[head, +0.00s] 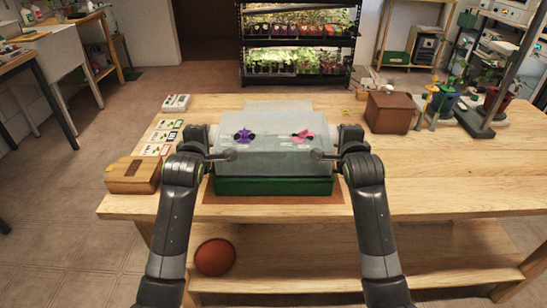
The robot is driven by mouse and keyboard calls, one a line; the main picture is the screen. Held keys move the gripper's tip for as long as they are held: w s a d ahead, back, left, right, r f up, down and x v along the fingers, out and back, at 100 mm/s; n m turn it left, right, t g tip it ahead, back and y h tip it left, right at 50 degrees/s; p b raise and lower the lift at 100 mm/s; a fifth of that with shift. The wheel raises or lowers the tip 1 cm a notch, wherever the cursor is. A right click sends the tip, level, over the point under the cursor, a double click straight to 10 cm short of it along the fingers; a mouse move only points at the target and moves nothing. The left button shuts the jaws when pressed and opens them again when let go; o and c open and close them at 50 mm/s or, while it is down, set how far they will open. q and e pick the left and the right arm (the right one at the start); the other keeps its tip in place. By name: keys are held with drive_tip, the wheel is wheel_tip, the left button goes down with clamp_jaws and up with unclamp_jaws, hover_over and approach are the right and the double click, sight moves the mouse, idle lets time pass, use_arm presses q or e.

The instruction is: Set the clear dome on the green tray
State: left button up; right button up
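The clear dome (275,158) is a see-through, greyish cover with a purple star-shaped mark (243,136) and a pink one (302,136) on its top. It is over the green tray (275,186), whose front wall shows just below it. I cannot tell whether the dome's rim touches the tray. My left gripper (226,155) is at the dome's left side, and my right gripper (322,155) is at its right side. Both are level with each other. The fingertips are small and dark against the dome, so their grip is unclear.
A brown mat (215,199) lies under the tray. A cardboard box (134,176), cards (157,149) and a small white device (176,102) are at left. A brown box (389,112) and potted plants stand back right. The right front of the table is clear. A reddish ball (215,257) sits below.

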use_arm(q)
drive_tip(key=shift+o, duration=0.5)
drive_tip(key=shift+r, duration=0.1)
drive_tip(key=o, duration=0.4)
drive_tip(key=shift+a, duration=0.25)
drive_tip(key=shift+c, duration=0.2)
use_arm(e)
drive_tip(key=shift+d+r, duration=0.1)
drive_tip(key=shift+d, duration=0.15)
drive_tip(key=o, duration=0.5)
drive_tip(key=shift+c, duration=0.2)
use_arm(q)
drive_tip(key=shift+s, duration=0.1)
use_arm(e)
drive_tip(key=shift+s+d, duration=0.1)
use_arm(q)
drive_tip(key=v, duration=1.1)
drive_tip(key=shift+s, duration=0.4)
use_arm(e)
drive_tip(key=v, duration=1.2)
